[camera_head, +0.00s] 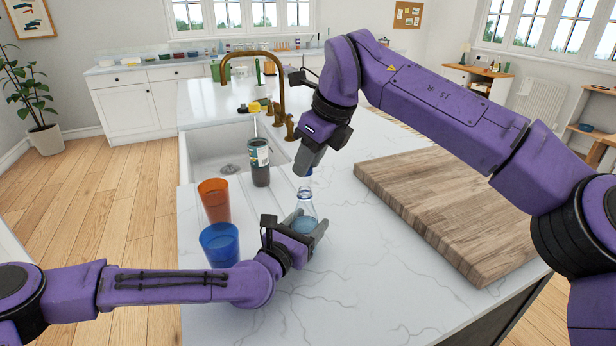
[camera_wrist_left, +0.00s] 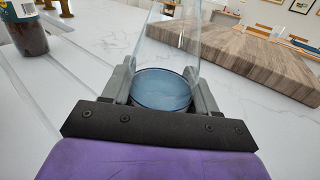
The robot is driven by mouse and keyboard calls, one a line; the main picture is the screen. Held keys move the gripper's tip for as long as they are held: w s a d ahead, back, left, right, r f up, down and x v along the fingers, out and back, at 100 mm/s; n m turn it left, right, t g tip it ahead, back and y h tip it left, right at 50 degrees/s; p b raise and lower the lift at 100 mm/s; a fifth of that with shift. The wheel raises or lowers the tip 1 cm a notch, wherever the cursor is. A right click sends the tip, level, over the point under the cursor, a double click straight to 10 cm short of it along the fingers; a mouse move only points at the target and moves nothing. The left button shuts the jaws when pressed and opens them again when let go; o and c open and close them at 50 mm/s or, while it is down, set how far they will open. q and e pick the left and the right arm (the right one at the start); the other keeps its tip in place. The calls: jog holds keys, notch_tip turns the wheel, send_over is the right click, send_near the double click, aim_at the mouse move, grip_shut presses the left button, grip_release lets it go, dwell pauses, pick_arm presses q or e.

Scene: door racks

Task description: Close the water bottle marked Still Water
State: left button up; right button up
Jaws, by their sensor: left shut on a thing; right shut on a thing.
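A clear bottle (camera_head: 306,204) with bluish water in its lower part stands upright on the white counter. My left gripper (camera_head: 309,224) is shut around its lower body; in the left wrist view the fingers (camera_wrist_left: 164,88) flank the bottle (camera_wrist_left: 172,50). I cannot read any marking on it. My right gripper (camera_head: 307,167) points down just above the bottle's mouth, shut on a small blue cap (camera_head: 309,172), mostly hidden by the fingers. I cannot tell whether the cap touches the neck.
A dark labelled bottle (camera_head: 259,164) stands behind, beside the sink (camera_head: 222,155). An orange cup (camera_head: 213,200) and a blue cup (camera_head: 219,245) stand left of the held bottle. A wooden board (camera_head: 445,205) lies to the right. The counter in front is clear.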

aim_at(309, 191)
jog(key=shift+f, duration=0.75)
jog(key=shift+f, duration=0.85)
pick_arm(q)
grip_shut()
pick_arm(e)
jog(key=shift+f, duration=0.6)
